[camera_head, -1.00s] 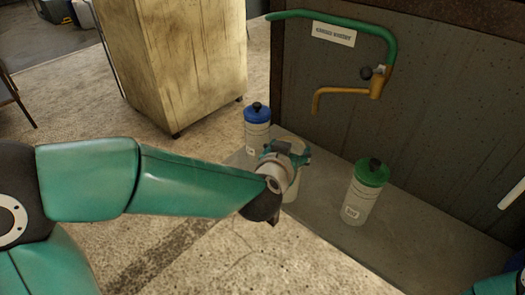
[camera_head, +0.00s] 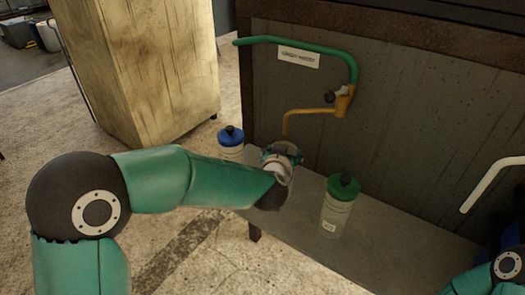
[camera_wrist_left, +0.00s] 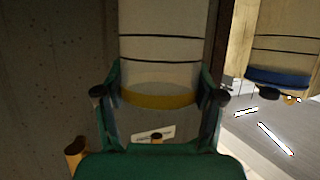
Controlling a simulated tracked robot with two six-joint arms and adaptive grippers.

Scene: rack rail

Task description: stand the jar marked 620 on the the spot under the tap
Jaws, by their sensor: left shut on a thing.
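My left gripper (camera_head: 282,153) is just below the tap's yellow spout (camera_head: 287,122) in the head view. In the left wrist view, the gripper (camera_wrist_left: 160,97) is shut around a pale jar (camera_wrist_left: 162,45) with dark lines and a yellow band. My gripper hides most of this jar in the head view, and I cannot tell whether its base touches the grey shelf (camera_head: 385,255). No number is readable on it. The spot under the tap is hidden behind my gripper. My right gripper is out of view.
A blue-lidded jar (camera_head: 231,143) stands left of my gripper and a green-lidded jar (camera_head: 338,205) stands to its right, with bare shelf beyond. A green pipe (camera_head: 310,40) and a sign (camera_head: 299,57) are on the back panel. A white handle (camera_head: 485,182) juts in at right.

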